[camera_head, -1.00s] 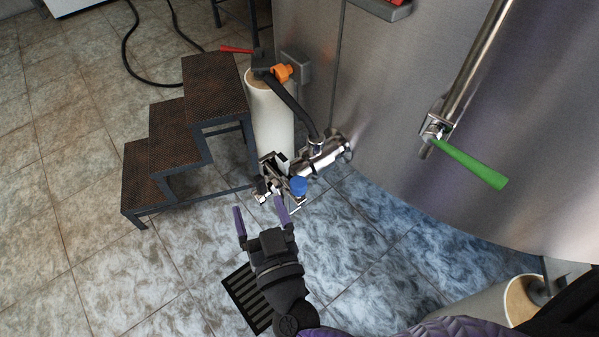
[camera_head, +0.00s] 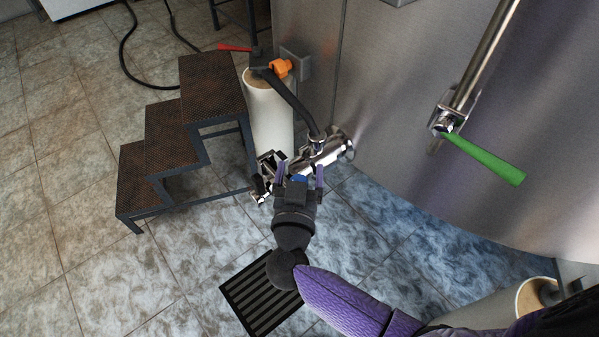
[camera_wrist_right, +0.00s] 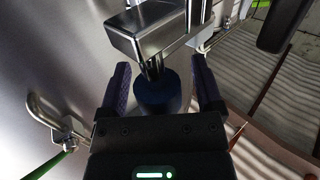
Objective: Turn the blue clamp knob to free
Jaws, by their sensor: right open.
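The blue clamp knob (camera_wrist_right: 160,96) sits on a metal clamp at the tank's outlet fitting. In the head view only a small part of the blue knob (camera_head: 298,178) shows, the rest hidden behind my right gripper. My right gripper (camera_head: 299,176) is open, with one purple finger on each side of the knob. In the right wrist view the knob lies between the two fingers of the right gripper (camera_wrist_right: 165,88), with a visible gap on each side. The metal clamp body (camera_wrist_right: 155,25) is beyond the knob. My left gripper is not in view.
The steel tank (camera_head: 410,60) fills the right side. A green-handled lever (camera_head: 485,160) sticks out from it. Dark steps (camera_head: 170,130) stand at left. A black hose (camera_head: 290,98) runs down to the outlet pipe beside a white cylinder (camera_head: 268,120). A floor drain grate (camera_head: 262,297) lies below.

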